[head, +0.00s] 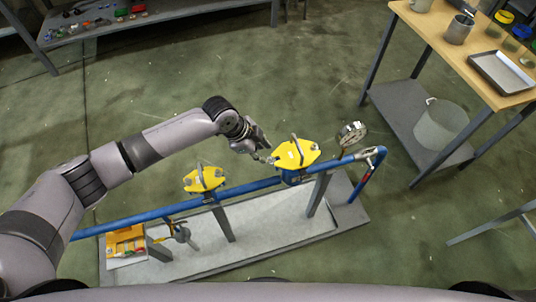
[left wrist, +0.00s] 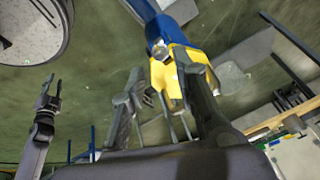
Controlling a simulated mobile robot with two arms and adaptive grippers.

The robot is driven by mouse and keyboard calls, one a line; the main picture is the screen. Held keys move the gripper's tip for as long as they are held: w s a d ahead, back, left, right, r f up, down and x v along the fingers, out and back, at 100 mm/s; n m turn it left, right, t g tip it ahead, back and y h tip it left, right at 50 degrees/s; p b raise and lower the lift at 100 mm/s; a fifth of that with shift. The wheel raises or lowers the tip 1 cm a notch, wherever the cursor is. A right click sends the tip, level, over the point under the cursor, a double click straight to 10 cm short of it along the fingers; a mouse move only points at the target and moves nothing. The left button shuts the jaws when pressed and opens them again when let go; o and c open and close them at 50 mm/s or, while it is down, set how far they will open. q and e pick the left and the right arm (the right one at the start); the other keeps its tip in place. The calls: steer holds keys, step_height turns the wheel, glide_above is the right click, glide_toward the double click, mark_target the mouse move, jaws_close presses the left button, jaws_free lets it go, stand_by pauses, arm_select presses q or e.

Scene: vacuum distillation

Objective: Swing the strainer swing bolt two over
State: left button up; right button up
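Two yellow strainer covers sit on the blue pipe: the right one (head: 296,153) and the left one (head: 203,179). My left gripper (head: 256,147) is just left of the right cover, beside a small metal bolt end (head: 266,159) at its edge. In the left wrist view, the yellow cover (left wrist: 178,68) shows beyond and between the fingers. The fingers stand apart, with thin metal rods between them; contact with the bolt is unclear.
A pressure gauge (head: 351,134) stands right of the right cover. The blue pipe (head: 248,188) runs over a grey skid (head: 350,217) with upright posts. A wooden-topped table (head: 450,40) and a bucket (head: 440,124) are at the right. Open floor lies behind the pipe.

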mark_target(269, 158)
arm_select(q)
steer(key=shift+x, duration=2.55)
steer(key=shift+c, duration=0.4)
jaws_close()
